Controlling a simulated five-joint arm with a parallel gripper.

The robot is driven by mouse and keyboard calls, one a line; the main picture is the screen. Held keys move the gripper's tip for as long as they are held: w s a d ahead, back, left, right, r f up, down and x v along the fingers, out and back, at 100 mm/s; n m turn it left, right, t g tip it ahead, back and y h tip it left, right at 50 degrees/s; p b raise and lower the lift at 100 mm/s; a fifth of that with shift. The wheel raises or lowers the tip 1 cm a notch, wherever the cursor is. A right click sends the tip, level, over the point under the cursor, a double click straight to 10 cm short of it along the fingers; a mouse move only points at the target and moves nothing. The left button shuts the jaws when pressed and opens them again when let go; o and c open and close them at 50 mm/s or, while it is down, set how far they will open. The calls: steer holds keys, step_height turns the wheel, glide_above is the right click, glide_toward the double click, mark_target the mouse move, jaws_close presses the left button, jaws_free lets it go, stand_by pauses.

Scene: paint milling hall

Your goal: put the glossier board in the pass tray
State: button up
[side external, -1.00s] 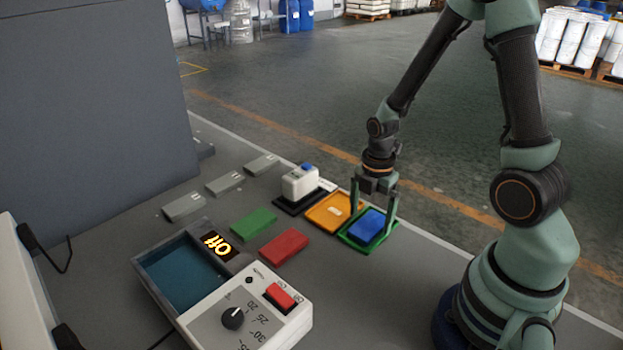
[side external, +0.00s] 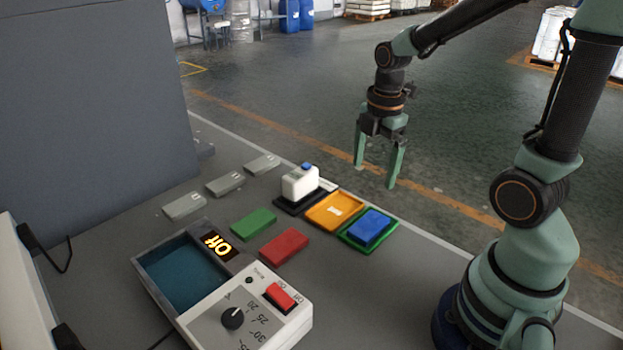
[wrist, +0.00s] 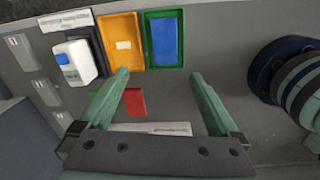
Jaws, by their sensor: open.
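A blue board (side external: 369,226) lies flat inside a green-rimmed tray (side external: 346,241); board (wrist: 165,41) and tray (wrist: 149,58) also show in the wrist view. A red board (side external: 284,247) and a green board (side external: 253,223) lie flat on the table, apart from each other. Part of the red board (wrist: 135,102) shows between my fingers in the wrist view. The orange tray (side external: 334,210) beside the green tray holds only a small pale label. My gripper (side external: 375,176) is open and empty, raised above the trays. Which board is glossier I cannot tell.
A white instrument with a blue button (side external: 300,182) stands on a black mat left of the orange tray. Several grey numbered plates (side external: 224,184) lie behind. A control box with a dial and lit display (side external: 250,308) and a dark basin (side external: 187,271) fill the front.

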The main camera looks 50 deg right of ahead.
steer(key=s+a+r+m+t, duration=0.1)
steer(key=a+r+m+t, duration=0.4)
steer(key=m, duration=1)
step_height(320, 180, up, 4)
steer(key=a, duration=0.2)
steer(key=shift+s+a+r+m, duration=0.15)
steer(key=shift+s+a+m, duration=0.2)
steer(key=shift+a+m, duration=0.05)
